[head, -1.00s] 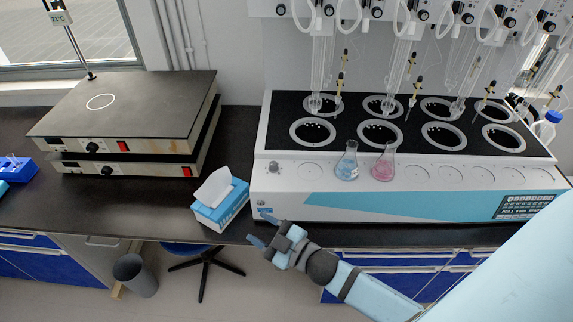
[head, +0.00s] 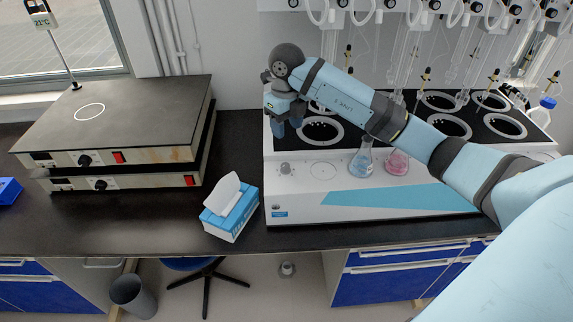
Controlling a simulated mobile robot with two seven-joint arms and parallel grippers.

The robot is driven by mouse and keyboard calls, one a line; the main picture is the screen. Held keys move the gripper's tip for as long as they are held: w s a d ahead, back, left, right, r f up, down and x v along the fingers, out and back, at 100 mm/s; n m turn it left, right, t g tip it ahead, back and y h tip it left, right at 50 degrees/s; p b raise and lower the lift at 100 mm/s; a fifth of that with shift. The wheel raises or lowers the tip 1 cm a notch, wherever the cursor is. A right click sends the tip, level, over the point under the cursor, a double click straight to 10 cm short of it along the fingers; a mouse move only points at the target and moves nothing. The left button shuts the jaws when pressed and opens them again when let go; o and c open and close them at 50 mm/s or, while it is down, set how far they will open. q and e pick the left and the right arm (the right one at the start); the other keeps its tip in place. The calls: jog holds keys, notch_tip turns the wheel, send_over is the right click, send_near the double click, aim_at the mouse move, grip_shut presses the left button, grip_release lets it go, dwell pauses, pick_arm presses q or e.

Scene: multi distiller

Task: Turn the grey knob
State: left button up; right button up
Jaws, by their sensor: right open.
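The grey knob (head: 286,168) is a small round knob on the white front panel of the multi distiller (head: 300,205), near its left end. My right gripper (head: 286,125) is above the knob in the head view, over the machine's left end, with its fingers pointing down. It is open and empty, and a gap shows between the fingertips and the knob. My right arm comes in from the right, across the front of the machine, and hides part of its top. My left gripper is not in view.
A blue flask (head: 362,160) and a pink flask (head: 396,163) stand on the machine's front ledge under my right forearm. A tissue box (head: 232,212) sits left of the machine. Two stacked hotplates (head: 120,125) stand at the left.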

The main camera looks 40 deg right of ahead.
aim_at(286, 165)
notch_tip(286, 165, down, 13)
jog(key=shift+a+f+p, duration=0.1)
jog(key=shift+f+p, duration=0.1)
jog(key=shift+p, duration=0.7)
jog(key=c, duration=0.9)
